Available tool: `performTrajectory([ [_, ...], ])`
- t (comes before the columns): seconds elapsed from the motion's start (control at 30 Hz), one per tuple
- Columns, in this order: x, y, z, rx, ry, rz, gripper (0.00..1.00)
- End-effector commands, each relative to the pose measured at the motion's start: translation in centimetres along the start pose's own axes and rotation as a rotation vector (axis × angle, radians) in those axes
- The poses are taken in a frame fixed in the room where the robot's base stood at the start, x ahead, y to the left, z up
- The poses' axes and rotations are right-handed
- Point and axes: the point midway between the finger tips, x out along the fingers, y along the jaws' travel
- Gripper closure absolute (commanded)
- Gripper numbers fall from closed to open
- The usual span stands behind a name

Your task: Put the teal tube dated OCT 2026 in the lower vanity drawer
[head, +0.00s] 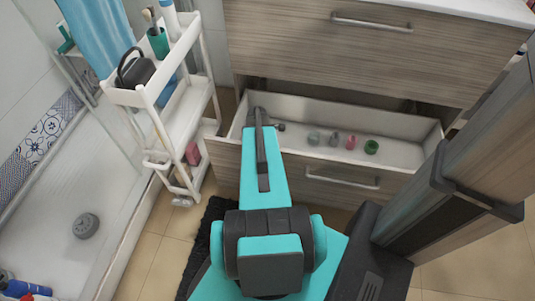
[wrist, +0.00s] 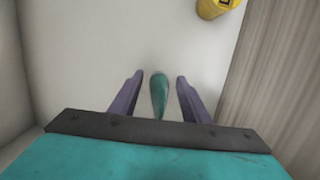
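The teal tube (wrist: 159,92) shows in the wrist view, between the two purple fingers of my gripper (wrist: 159,98). A clear gap shows on each side of it, so my gripper is open and not touching it. The tube appears to be over or on the pale floor of the open lower drawer (head: 395,151); I cannot tell its exact height. Its date is not readable. In the head view my gripper (head: 257,116) is over the drawer's left end, and my arm hides the tube.
Several small items, including a pink one (head: 351,142) and a green one (head: 371,147), stand in the drawer to the right. A yellow item (wrist: 212,8) shows in the wrist view. The upper drawer (head: 330,45) is shut above. A white cart (head: 150,95) stands left.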

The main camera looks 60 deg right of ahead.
Motion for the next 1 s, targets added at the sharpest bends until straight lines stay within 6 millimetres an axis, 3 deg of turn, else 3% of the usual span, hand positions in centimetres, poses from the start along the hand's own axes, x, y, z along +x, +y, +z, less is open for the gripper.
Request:
performTrajectory([
  [0.37, -1.6, 0.0, 0.0, -0.001, 0.001, 0.002, 0.57],
  [1.0, -10.8, -0.1, 0.0, -0.002, 0.0, 0.001, 0.57],
])
